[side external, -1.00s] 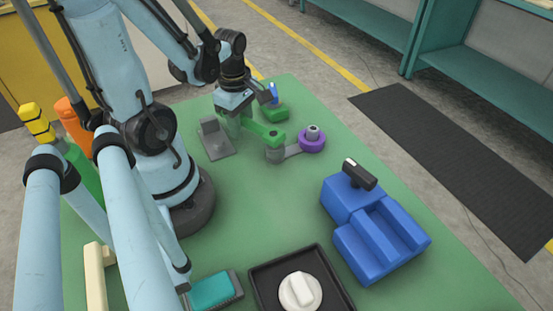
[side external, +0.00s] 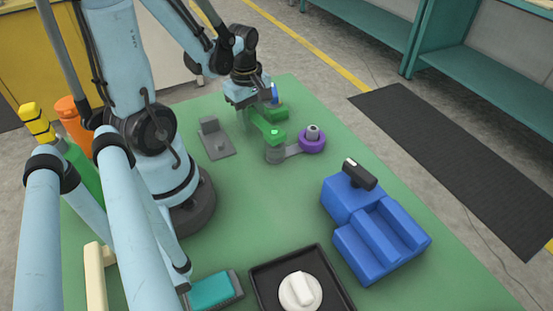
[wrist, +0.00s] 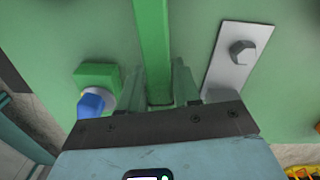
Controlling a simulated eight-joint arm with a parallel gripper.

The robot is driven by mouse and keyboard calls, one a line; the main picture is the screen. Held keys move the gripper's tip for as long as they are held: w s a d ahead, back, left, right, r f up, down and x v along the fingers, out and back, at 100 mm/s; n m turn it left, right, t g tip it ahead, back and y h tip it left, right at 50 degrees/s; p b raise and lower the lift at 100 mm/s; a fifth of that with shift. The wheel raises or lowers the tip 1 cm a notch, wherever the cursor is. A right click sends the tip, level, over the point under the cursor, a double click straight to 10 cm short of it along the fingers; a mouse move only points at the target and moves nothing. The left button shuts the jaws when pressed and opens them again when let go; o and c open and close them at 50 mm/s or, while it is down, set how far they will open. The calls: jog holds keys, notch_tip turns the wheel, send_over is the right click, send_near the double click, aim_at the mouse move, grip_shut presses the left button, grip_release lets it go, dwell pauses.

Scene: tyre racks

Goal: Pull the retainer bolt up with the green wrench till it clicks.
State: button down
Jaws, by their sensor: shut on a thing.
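The green wrench (side external: 264,122) runs from my gripper (side external: 250,108) to a grey round post (side external: 275,154), and its head sits on top of that post. A small bright green dot shows on the wrench head. In the wrist view the wrench (wrist: 153,45) is a straight green bar passing between the fingers of my gripper (wrist: 160,88), which is shut on it. Any bolt under the wrench head is hidden. A grey arm joins the post to a purple ring (side external: 312,143) with a grey knob in its middle.
A green block (side external: 276,115) with a blue peg (side external: 274,93) stands close beside my gripper. A grey plate with an upright stub (side external: 214,138) lies on the other side. A blue stepped block (side external: 370,228) and a black tray (side external: 262,290) stand nearer. The mat's middle is clear.

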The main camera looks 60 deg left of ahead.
jog(key=shift+r, duration=2.45)
jog(key=shift+w+d, duration=0.1)
jog(key=shift+w, duration=0.05)
